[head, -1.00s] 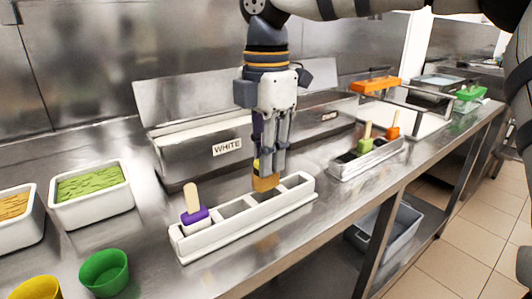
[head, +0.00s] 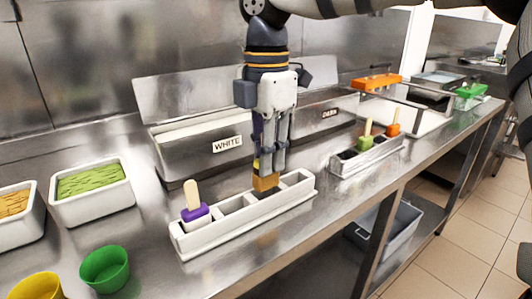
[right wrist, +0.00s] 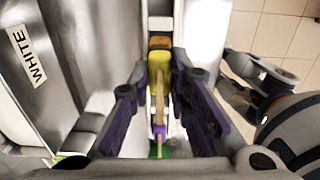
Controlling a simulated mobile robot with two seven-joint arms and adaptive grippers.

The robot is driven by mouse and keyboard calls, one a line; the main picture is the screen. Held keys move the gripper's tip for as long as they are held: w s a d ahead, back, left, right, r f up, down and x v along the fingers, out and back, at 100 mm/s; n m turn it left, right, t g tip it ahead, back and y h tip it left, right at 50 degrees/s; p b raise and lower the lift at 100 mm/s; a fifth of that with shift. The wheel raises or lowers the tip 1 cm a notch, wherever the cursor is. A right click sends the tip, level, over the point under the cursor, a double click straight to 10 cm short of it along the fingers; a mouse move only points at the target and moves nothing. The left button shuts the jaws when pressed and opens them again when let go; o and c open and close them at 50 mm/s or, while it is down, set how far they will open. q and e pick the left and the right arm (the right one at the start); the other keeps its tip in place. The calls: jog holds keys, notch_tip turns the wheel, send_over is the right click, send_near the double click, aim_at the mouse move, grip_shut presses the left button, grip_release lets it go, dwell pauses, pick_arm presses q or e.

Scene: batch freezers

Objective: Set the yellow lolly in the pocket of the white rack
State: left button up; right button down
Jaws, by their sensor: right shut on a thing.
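The white rack (head: 243,222) stands on the steel counter in the head view, with several pockets in a row. My right gripper (head: 270,165) points straight down over it and is shut on the yellow lolly (head: 265,183). The lolly's amber-yellow block is upright at the mouth of a middle pocket; its lower end is hidden, so I cannot tell how deep it is. The right wrist view shows the gripper (right wrist: 158,112) with a pale stick and yellow between its fingers. A purple lolly (head: 195,212) stands in the leftmost pocket. My left gripper is not in view.
A freezer labelled WHITE (head: 205,150) stands close behind the rack. A second rack (head: 350,166) with green and orange lollies is to the right. A green cup (head: 105,270), a yellow cup (head: 36,287) and food tubs are at left. The counter's front edge runs near the rack.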

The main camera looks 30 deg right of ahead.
jog(key=shift+f, duration=2)
dwell(0.6)
jog(key=c, duration=1.4)
grip_release()
jog(key=shift+c, duration=0.2)
notch_tip(320, 180, up, 12)
